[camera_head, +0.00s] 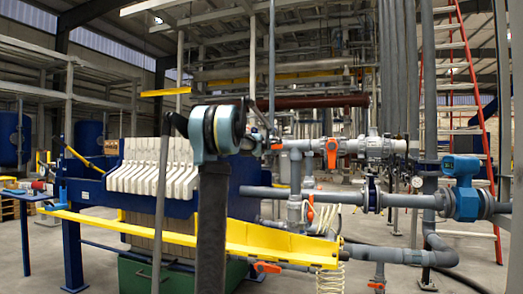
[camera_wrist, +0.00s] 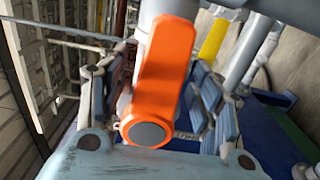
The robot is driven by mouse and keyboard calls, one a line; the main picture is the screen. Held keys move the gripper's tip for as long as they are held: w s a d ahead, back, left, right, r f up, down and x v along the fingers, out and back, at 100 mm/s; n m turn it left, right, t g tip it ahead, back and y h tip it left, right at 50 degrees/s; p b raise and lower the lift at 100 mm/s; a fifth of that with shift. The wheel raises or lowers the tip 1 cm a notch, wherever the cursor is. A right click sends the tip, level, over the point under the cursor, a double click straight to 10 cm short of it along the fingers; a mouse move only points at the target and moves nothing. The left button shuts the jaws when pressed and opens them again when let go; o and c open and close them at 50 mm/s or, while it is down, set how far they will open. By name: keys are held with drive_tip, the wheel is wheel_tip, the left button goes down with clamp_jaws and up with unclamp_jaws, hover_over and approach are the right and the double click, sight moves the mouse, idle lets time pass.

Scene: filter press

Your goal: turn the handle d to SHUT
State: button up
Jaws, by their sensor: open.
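No letter marks are readable, so I cannot tell which handle is d. In the wrist view a large orange valve handle (camera_wrist: 165,75) with a grey round cap fills the middle, close to the camera, against a grey pipe. My gripper (camera_wrist: 162,82) is open, with blue-grey fingers on either side of the handle; contact cannot be made out. In the head view, orange handles show on the grey pipework: a small one (camera_head: 277,146) just right of my wrist, a larger upright one (camera_head: 332,152), and a lower one (camera_head: 310,213). My gripper is mostly hidden there behind my arm.
A filter press with white plates (camera_head: 155,175) and a yellow rail (camera_head: 265,240) stands at the left. A blue flow meter (camera_head: 466,188) and thick vertical pipes are at the right, with a red ladder (camera_head: 473,90) behind. Another orange handle (camera_head: 266,267) sits low.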

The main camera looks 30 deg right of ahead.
drive_tip(key=c, duration=1.3)
wheel_tip(320, 180, down, 2)
drive_tip(key=m, duration=0.3)
drive_tip(key=shift+a+m, duration=0.15)
drive_tip(key=shift+m, duration=0.25)
drive_tip(key=w+f+m, duration=0.1)
drive_tip(key=m, duration=0.2)
drive_tip(key=w+a+f+m, duration=0.1)
drive_tip(key=m, duration=0.2)
drive_tip(key=w+a+f+m, duration=0.1)
drive_tip(key=m, duration=0.2)
drive_tip(key=shift+a+f+m, duration=0.2)
drive_tip(key=shift+f+m, duration=0.05)
drive_tip(key=shift+m, duration=0.15)
drive_tip(key=shift+o, duration=0.2)
drive_tip(key=shift+w+a+f+m, duration=0.1)
drive_tip(key=shift+w+a+m, duration=0.2)
drive_tip(key=shift+m, duration=0.6)
drive_tip(key=shift+w+a+f+m, duration=0.1)
drive_tip(key=shift+w+a+m, duration=0.2)
drive_tip(key=shift+m, duration=0.6)
drive_tip(key=shift+w+a+m, duration=0.25)
drive_tip(key=shift+w+m, duration=0.1)
drive_tip(key=shift+m, duration=0.55)
